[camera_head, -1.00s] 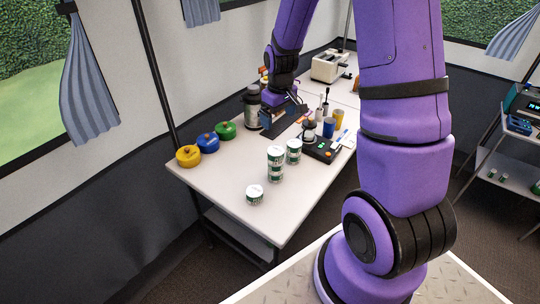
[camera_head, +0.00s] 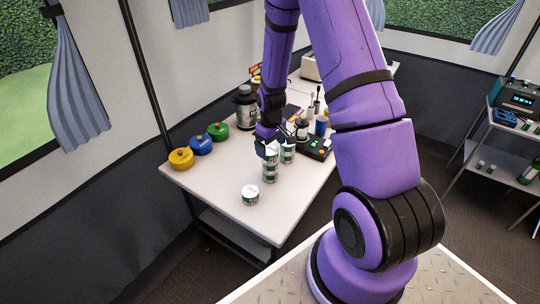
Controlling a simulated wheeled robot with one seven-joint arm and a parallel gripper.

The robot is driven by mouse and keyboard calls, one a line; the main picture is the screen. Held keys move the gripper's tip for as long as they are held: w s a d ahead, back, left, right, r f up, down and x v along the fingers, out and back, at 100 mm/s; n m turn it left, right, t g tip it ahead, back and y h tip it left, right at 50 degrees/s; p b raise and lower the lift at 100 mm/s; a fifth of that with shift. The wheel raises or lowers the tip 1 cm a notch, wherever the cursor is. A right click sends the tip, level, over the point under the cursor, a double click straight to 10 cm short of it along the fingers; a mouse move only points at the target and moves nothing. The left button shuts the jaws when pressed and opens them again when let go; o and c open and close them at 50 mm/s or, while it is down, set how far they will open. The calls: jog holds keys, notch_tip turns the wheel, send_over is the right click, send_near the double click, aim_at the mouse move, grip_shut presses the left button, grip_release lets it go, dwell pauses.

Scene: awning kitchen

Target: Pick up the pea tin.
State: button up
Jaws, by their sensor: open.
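Several white-and-green tins stand on the white table. A stack of what looks like two tins (camera_head: 270,172) is in the middle, another tin (camera_head: 288,155) stands just behind it to the right, and a short tin (camera_head: 250,196) stands alone nearer the front. The labels are too small to read, so I cannot tell which is the pea tin. My gripper (camera_head: 270,149) is open, pointing down at the top of the stack. It partly hides the tops of the stack and the tin behind. I cannot tell whether it touches them.
Yellow (camera_head: 181,159), blue (camera_head: 201,144) and green (camera_head: 218,131) round containers line the left edge. A dark-lidded jar (camera_head: 245,108) stands behind my gripper. A black device (camera_head: 315,147) and a blue cup (camera_head: 321,126) are to the right. The table front (camera_head: 225,185) is clear around the short tin.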

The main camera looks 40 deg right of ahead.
aim_at(271, 150)
jog(key=f, duration=0.4)
jog(key=shift+w+f, duration=0.2)
jog(key=shift+f, duration=0.2)
jog(key=c, duration=1.1)
jog(key=shift+o, duration=0.2)
jog(key=shift+r, duration=0.15)
